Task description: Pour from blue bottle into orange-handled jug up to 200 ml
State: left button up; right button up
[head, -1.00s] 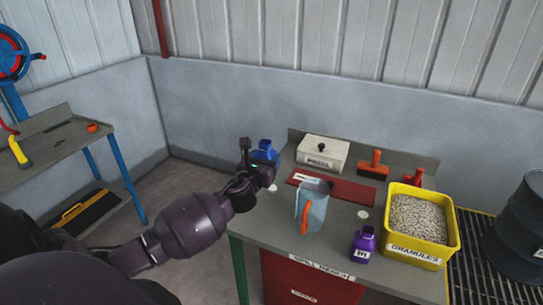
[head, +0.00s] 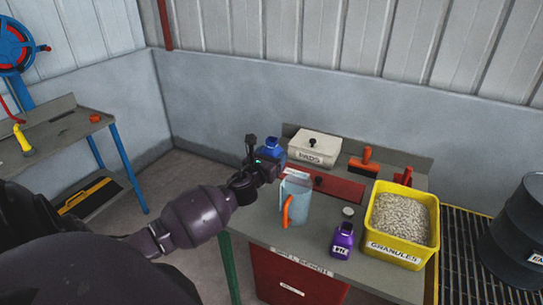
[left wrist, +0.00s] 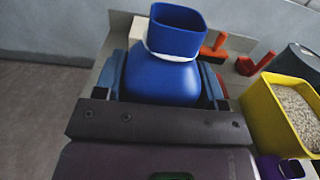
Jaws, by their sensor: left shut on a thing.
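The blue bottle (head: 272,147) is held by my left gripper (head: 268,166) at the back left of the bench, left of and behind the jug. In the left wrist view the blue bottle (left wrist: 165,75) sits between the two fingers, its wide open neck at the top; it looks roughly upright. The orange-handled jug (head: 297,200) is translucent blue-grey and stands on the bench, handle toward me. Its fill level and marks cannot be read. The jug is hidden in the left wrist view. My right gripper does not show.
A purple bottle (head: 342,241) stands right of the jug. A yellow bin of granules (head: 390,246), a white pads box (head: 313,149), a red mat (head: 338,188) and an orange-handled tool (head: 364,164) share the bench (head: 307,253). A dark drum (head: 515,235) stands right.

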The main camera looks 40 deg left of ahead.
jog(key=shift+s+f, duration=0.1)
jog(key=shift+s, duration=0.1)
